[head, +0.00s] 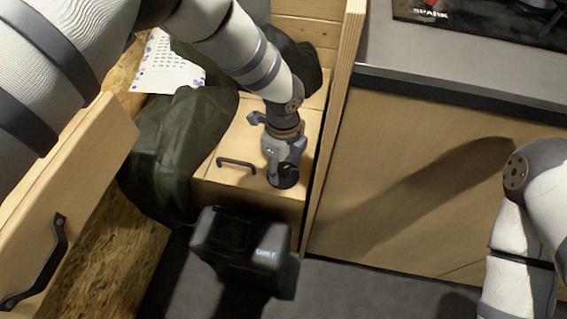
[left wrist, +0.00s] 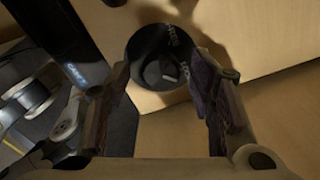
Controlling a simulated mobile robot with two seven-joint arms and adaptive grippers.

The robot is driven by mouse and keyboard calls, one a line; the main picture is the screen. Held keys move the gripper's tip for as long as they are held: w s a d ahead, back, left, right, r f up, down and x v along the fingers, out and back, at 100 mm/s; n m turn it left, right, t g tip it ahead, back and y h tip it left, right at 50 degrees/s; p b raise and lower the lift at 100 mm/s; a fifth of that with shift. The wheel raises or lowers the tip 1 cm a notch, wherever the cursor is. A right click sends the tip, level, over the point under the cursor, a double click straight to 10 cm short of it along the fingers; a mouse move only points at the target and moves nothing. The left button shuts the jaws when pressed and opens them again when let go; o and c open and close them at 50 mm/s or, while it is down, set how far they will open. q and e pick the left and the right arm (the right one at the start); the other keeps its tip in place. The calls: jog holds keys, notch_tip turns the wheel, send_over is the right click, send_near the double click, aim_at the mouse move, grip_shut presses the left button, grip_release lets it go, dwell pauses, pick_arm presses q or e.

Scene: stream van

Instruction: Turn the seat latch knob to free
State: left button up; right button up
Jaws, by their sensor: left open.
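The seat latch knob is a round black dial on the light wooden seat box (head: 225,184). In the left wrist view the knob (left wrist: 150,45) shows pale lettering around its rim and a small light mark on its face; I cannot read its setting for sure. My left gripper (head: 284,172) points down over the box's front right part and mostly hides the knob in the head view. In the left wrist view its open fingers (left wrist: 161,78) stand on either side of the knob; contact is unclear. My right arm shows at the right, but its gripper is out of view.
A black handle (head: 237,163) is on the seat box. A dark case (head: 235,250) stands on the floor before it. Dark green cloth (head: 170,150) lies to its left. A wooden drawer front (head: 75,190) is at left, and a wooden panel (head: 327,110) rises close on the right.

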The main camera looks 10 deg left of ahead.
pick_arm(q)
jog(key=c, duration=1.2)
jog(key=shift+o, duration=0.2)
jog(key=shift+n, duration=0.4)
jog(key=n, duration=0.4)
jog(key=shift+w, duration=0.1)
jog(key=n, duration=0.4)
jog(key=shift+p, duration=0.4)
jog(key=n, duration=0.5)
jog(key=shift+n, duration=1.9)
pick_arm(e)
jog(key=shift+w+r, duration=0.5)
jog(key=shift+r, duration=0.05)
